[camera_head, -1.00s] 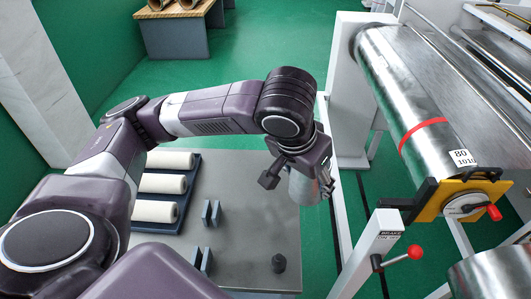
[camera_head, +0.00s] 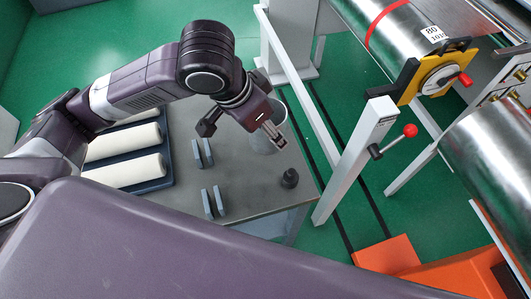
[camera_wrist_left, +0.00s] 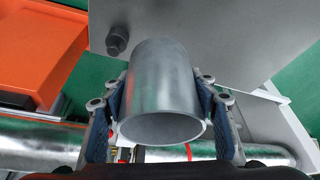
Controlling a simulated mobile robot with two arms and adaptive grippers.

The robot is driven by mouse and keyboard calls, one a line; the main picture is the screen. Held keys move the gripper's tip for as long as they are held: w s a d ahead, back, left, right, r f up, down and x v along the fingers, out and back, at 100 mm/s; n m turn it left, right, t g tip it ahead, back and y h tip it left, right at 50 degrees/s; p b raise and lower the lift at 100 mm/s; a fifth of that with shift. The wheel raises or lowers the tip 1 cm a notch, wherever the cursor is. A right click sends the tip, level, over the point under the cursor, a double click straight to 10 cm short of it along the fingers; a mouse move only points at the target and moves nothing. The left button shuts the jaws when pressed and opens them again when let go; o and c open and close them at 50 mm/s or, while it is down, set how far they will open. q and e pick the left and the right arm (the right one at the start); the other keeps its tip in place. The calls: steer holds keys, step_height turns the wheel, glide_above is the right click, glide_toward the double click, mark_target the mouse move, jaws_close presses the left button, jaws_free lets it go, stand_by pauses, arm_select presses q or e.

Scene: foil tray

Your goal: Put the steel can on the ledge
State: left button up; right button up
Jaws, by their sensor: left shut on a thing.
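The steel can (camera_head: 270,140) is a plain grey metal cylinder, partly hidden behind my left gripper (camera_head: 242,131) in the head view. In the left wrist view the can (camera_wrist_left: 160,85) sits between the two blue-padded fingers of my left gripper (camera_wrist_left: 162,112), which is shut on it. Its round open end faces the wrist camera. The can is over the right part of the grey table; its height above the top is hard to judge. I cannot tell which surface is the ledge. My right gripper is not in view.
The grey table (camera_head: 245,180) bears white rolls (camera_head: 125,172) in a dark tray, upright blue-grey plates (camera_head: 212,203) and a dark knob (camera_head: 289,178). To the right stand a white post (camera_head: 355,160) with a red-knobbed lever, steel rollers (camera_head: 490,150) and an orange box (camera_head: 390,252).

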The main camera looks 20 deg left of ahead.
arm_select(q)
step_height(320, 180, down, 6)
steer(key=shift+r, duration=0.25)
step_height(320, 180, down, 4)
steer(key=shift+a+r+b, duration=0.1)
steer(key=shift+r+b, duration=0.15)
steer(key=shift+b, duration=0.1)
steer(key=shift+f, duration=0.35)
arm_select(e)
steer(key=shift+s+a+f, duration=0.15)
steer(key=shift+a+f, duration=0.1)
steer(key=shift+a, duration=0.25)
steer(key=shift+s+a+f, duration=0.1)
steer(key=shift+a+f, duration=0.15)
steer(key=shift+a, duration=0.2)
arm_select(q)
steer(key=shift+f, duration=0.1)
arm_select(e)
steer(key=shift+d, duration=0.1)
arm_select(q)
steer(key=o, duration=1)
steer(key=shift+f, duration=0.1)
